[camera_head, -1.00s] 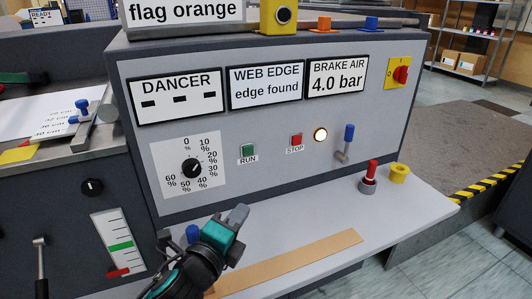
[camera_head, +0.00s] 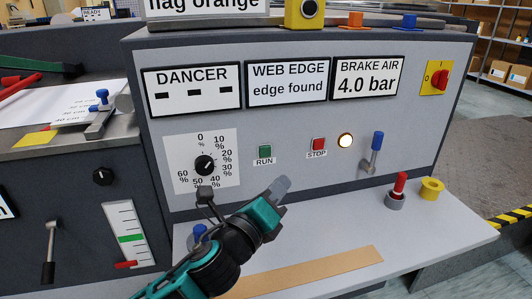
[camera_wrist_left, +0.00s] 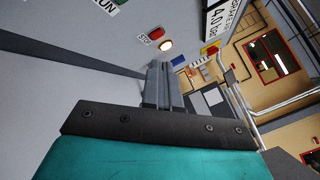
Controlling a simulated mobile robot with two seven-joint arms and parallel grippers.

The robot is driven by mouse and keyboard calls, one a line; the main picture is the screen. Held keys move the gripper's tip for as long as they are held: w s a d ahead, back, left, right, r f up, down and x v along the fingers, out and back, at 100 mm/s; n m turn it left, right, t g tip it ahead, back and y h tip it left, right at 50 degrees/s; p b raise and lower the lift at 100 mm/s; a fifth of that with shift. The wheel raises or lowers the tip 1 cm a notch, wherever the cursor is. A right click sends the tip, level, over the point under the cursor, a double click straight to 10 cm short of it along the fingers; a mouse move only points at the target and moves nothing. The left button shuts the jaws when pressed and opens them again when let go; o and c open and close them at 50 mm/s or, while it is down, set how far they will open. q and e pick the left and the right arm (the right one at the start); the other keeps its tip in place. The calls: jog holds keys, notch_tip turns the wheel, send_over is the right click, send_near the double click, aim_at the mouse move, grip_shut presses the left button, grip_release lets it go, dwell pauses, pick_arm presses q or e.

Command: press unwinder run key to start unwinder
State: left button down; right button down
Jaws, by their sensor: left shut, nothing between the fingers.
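The green RUN key (camera_head: 265,152) sits on the grey front panel (camera_head: 290,122), right of the dial (camera_head: 204,165). The red STOP key (camera_head: 318,144) is to its right, beside a lit round lamp (camera_head: 345,140). My left gripper (camera_head: 282,186) is shut and empty, below and slightly right of the RUN key, apart from it in the picture. In the left wrist view the shut fingers (camera_wrist_left: 163,85) point up toward the panel, with the STOP key (camera_wrist_left: 144,39) and lamp (camera_wrist_left: 166,45) ahead. The RUN label (camera_wrist_left: 105,6) is at the top edge there. My right gripper is not in view.
A shelf (camera_head: 430,225) juts out below the panel, holding a tan strip (camera_head: 310,272), a red-topped peg (camera_head: 398,188) and a yellow ring (camera_head: 432,188). A blue-handled lever (camera_head: 376,145) stands out right of the lamp. A red rotary switch (camera_head: 440,81) is at upper right.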

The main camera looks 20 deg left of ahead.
aim_at(265, 152)
pick_arm(q)
jog(key=w+a, duration=0.1)
jog(key=w, duration=0.1)
jog(key=w+a, duration=0.3)
jog(key=w, duration=0.2)
jog(key=shift+a, duration=0.35)
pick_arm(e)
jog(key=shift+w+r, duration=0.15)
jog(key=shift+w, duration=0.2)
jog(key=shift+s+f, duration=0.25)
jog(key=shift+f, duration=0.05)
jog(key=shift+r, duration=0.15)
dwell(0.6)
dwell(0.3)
pick_arm(q)
jog(key=shift+w+a, duration=0.1)
jog(key=shift+w, duration=0.05)
jog(key=shift+w+a, duration=0.15)
jog(key=shift+w, duration=0.1)
